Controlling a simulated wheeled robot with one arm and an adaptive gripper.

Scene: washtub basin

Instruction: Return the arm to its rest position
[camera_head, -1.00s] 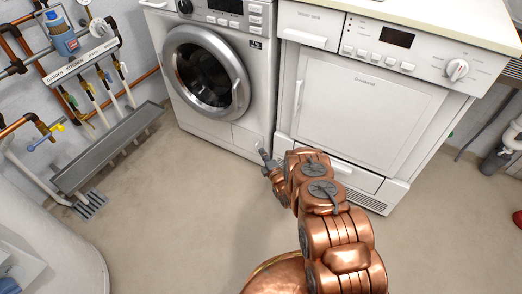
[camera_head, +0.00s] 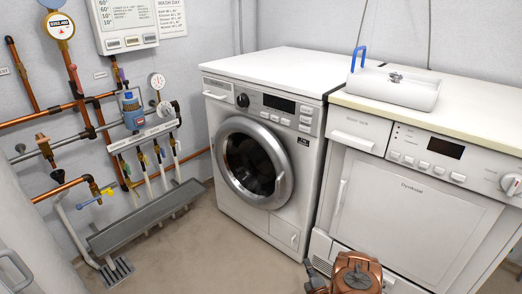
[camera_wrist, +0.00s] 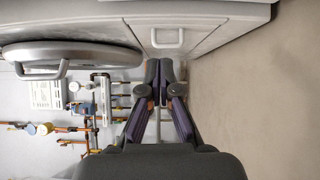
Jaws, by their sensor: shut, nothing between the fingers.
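My gripper (camera_wrist: 159,72) shows in the wrist view with its two dark fingers together and nothing between them. Beyond its fingertips is the lower front of the white washing machine (camera_wrist: 210,12), which has a small square flap. In the head view only a copper part of my arm (camera_head: 352,273) shows at the bottom edge, in front of the dryer. The gripper's fingers are not clearly seen there. I cannot tell how far the fingertips are from the machine.
The washing machine (camera_head: 229,199) has a round door. The dryer (camera_head: 405,215) stands to its right under a worktop with a white basin (camera_head: 395,90). Pipes and valves (camera_head: 160,140) line the left wall above a grey floor channel (camera_head: 140,222). Floor at lower left centre (camera_head: 215,255) is clear.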

